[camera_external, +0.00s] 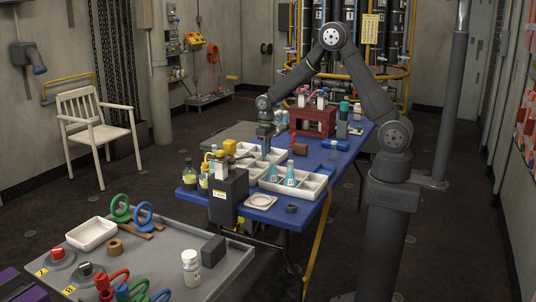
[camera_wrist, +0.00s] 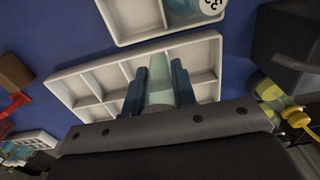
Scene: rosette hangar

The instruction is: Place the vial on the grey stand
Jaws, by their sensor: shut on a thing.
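My gripper (camera_wrist: 160,88) is shut on a pale teal, see-through tapered vessel, the vial (camera_wrist: 160,82), held between its two dark blue fingers. In the wrist view it is over a white divided tray (camera_wrist: 88,80); I cannot tell whether it touches the tray. In the external view my gripper (camera_external: 266,146) points down over the white trays on the blue table, and the vial is too small to make out. No grey stand can be told for sure; a grey flat surface (camera_external: 226,134) lies behind the trays at the left.
Two blue-filled flasks (camera_external: 290,174) stand in the front white tray (camera_external: 312,187). A dark box (camera_external: 228,196) and yellow-capped bottles (camera_external: 204,180) stand at the table's left end. A red rack (camera_external: 312,121) stands behind. The blue table (camera_external: 345,158) has some bare room at right.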

